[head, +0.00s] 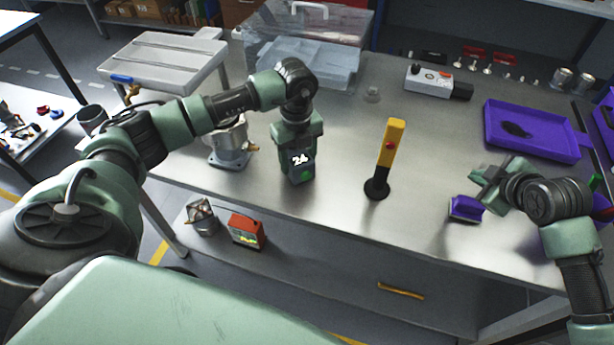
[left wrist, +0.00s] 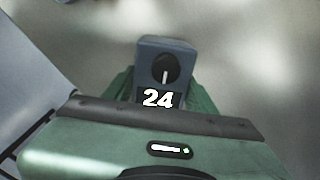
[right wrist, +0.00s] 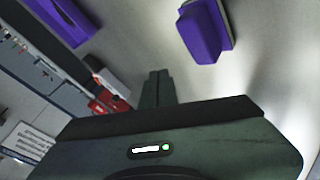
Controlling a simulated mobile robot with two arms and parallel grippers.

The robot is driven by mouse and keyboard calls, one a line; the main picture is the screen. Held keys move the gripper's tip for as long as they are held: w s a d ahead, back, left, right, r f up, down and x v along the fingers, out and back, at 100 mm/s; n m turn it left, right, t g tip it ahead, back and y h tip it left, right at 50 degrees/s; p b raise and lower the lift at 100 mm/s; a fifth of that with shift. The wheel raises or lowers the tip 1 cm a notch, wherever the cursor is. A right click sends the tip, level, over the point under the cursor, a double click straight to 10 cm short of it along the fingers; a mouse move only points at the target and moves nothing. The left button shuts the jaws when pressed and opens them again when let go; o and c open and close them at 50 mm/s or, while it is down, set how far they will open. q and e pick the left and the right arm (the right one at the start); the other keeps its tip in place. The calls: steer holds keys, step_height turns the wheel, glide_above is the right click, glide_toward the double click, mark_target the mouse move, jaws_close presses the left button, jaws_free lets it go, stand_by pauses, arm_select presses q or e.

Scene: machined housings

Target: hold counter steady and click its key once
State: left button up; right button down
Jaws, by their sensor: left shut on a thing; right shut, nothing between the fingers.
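In the left wrist view the counter (left wrist: 165,55) shows a black knob with a white line above the 24. My left gripper (head: 297,143) is shut on the counter from above, one finger on each side. My right gripper (head: 484,181) is shut and empty, well to the right of the counter. Its closed fingers (right wrist: 157,88) show in the right wrist view.
A purple block (head: 466,209) lies close to my right gripper. A metal housing (head: 230,145) stands left of the counter. A purple tray (head: 567,149) is at the right.

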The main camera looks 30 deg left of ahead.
mark_target(306, 176)
steer(key=s+a+f+g, duration=0.1)
steer(key=s+a, duration=0.2)
steer(key=a, duration=0.1)
steer(key=s+a+f+g+y, duration=0.1)
steer(key=s+a+f, duration=0.1)
steer(key=s+a, duration=0.2)
steer(key=s+a+f+n+g+y, duration=0.1)
steer(key=s+a+f, duration=0.1)
steer(key=a, duration=0.3)
steer(key=shift+s+a, duration=0.2)
steer(key=shift+s, duration=0.6)
steer(key=s+a+g, duration=0.1)
steer(key=s+a, duration=0.2)
steer(key=s, duration=0.1)
steer(key=s+a+g+y, duration=0.1)
steer(key=s+a, duration=0.3)
steer(key=s+a+f+n+y, duration=0.1)
steer(key=s+a, duration=0.2)
steer(key=s, duration=0.1)
steer(key=shift+a+g, duration=0.25)
steer(key=shift+g, duration=0.15)
steer(key=shift+w, duration=0.1)
steer(key=shift+w+a, duration=0.75)
steer(key=shift+a, duration=0.5)
steer(key=shift+w+a, duration=0.8)
steer(key=shift+a, duration=0.5)
steer(key=shift+w+a, duration=0.75)
steer(key=shift+a, duration=0.5)
steer(key=shift+a+r, duration=0.1)
steer(key=shift+w+a, duration=0.2)
